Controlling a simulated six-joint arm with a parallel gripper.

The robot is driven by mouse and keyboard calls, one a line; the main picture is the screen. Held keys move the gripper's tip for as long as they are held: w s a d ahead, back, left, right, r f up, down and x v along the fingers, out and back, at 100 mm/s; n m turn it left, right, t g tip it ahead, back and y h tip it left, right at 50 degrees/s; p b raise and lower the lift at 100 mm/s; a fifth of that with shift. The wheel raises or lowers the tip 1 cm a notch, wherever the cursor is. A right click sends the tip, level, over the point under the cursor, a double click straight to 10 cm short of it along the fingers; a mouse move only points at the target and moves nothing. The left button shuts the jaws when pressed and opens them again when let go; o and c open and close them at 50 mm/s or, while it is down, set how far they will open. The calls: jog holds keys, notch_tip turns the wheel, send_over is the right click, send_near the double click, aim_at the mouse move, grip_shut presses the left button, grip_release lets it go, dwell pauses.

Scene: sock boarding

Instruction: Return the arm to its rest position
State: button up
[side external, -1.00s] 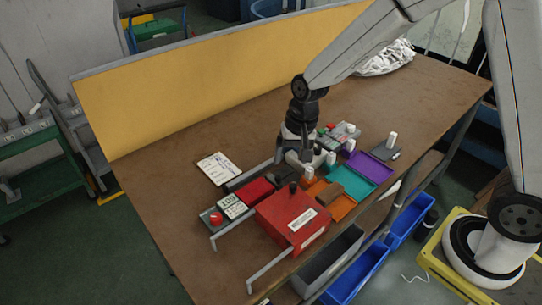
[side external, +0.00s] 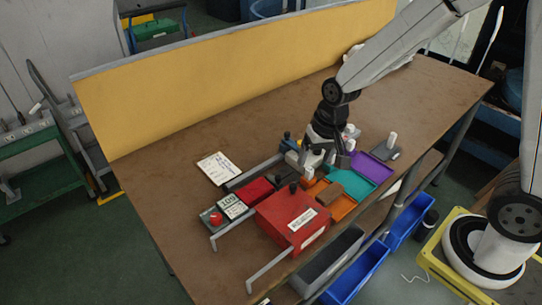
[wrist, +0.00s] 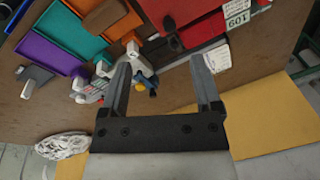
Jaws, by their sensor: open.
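My gripper (side external: 327,155) is above the table, over the back of the group of trays and parts. In the wrist view my gripper (wrist: 162,75) shows two separated fingers with nothing held between them. A small part with a blue knob (wrist: 143,82) lies beyond the fingertips in that view. The red box (side external: 293,217) with a white label stands at the front of the table. In the side view my gripper hides some of the small parts behind the trays.
A purple tray (side external: 369,168), a teal tray (side external: 343,184) and an orange tray (side external: 337,207) lie near the front edge. A white paper (side external: 218,168) lies left. A yellow panel (side external: 200,85) bounds the back. The table's left part is bare.

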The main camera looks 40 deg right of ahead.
jog(key=shift+s+d, duration=0.1)
jog(key=shift+s, duration=0.05)
jog(key=s+d+r+n+h, duration=0.1)
jog(key=s+d+n, duration=0.2)
jog(key=s, duration=0.4)
jog(key=shift+s+d+n+t, duration=0.3)
jog(key=shift+s+n+t, duration=0.1)
jog(key=shift+n, duration=0.3)
jog(key=shift+w, duration=0.1)
jog(key=shift+c, duration=0.2)
